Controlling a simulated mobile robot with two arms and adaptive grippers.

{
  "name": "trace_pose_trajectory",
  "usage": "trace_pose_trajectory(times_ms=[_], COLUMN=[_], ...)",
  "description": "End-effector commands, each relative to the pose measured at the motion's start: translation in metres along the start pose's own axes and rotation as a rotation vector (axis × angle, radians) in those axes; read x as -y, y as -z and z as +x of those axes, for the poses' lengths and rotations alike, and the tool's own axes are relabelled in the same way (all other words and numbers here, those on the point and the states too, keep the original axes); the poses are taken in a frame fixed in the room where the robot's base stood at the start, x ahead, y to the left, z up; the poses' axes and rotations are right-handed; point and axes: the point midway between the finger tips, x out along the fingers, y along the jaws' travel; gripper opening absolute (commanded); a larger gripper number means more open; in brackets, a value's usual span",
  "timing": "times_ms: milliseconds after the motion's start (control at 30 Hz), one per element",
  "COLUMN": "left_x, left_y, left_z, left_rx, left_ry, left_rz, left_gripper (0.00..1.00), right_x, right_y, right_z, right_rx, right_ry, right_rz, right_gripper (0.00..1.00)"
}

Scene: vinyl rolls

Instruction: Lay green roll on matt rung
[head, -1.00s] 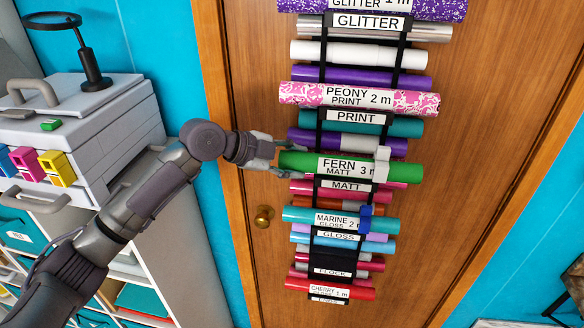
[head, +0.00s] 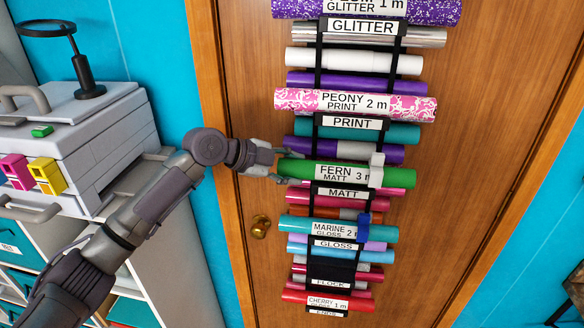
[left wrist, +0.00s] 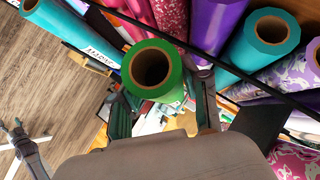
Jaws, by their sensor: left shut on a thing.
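The green roll (head: 340,174), labelled FERN MATT 3 m, lies almost level across the front of the door rack at the matt rung. The MATT label (head: 345,193) is just below it. My left gripper (head: 283,166) is shut on the roll's left end. A grey band (head: 376,170) is around the roll near its right end. In the left wrist view the roll's open end (left wrist: 157,72) sits between my left fingers (left wrist: 163,108). Whether the roll touches the rung is hidden.
A pink-red roll (head: 398,178) lies behind the green one. The pink peony roll (head: 415,108) is above and the turquoise marine roll (head: 300,223) below. A brass knob (head: 260,226) is on the door at left.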

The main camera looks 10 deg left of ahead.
Motion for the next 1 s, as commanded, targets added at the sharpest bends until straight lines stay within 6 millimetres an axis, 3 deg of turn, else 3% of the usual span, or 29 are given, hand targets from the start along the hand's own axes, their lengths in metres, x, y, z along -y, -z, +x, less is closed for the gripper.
trace_pose_trajectory(times_ms=[467, 500, 667, 1000], left_x=[-0.0036, -0.0035, -0.0032, -0.0043], left_y=[-0.0024, -0.0024, -0.0021, -0.0031], left_z=[0.0027, 0.0027, 0.0024, 0.0014], left_rx=[-0.001, -0.001, -0.001, 0.001], left_ry=[0.002, 0.002, 0.001, -0.001], left_rz=[-0.001, 0.000, 0.000, 0.000], left_gripper=[0.00, 0.48, 0.74, 0.75], right_x=[0.0003, 0.0003, 0.0003, -0.0012], right_y=[-0.0006, -0.0006, -0.0005, -0.0011], right_z=[0.0048, 0.0048, 0.0041, 0.0042], right_rx=[0.000, 0.000, 0.000, 0.001], right_ry=[0.000, 0.000, 0.000, -0.001], right_rz=[0.000, 0.000, 0.000, -0.001], right_gripper=[0.56, 0.56, 0.56, 0.56])
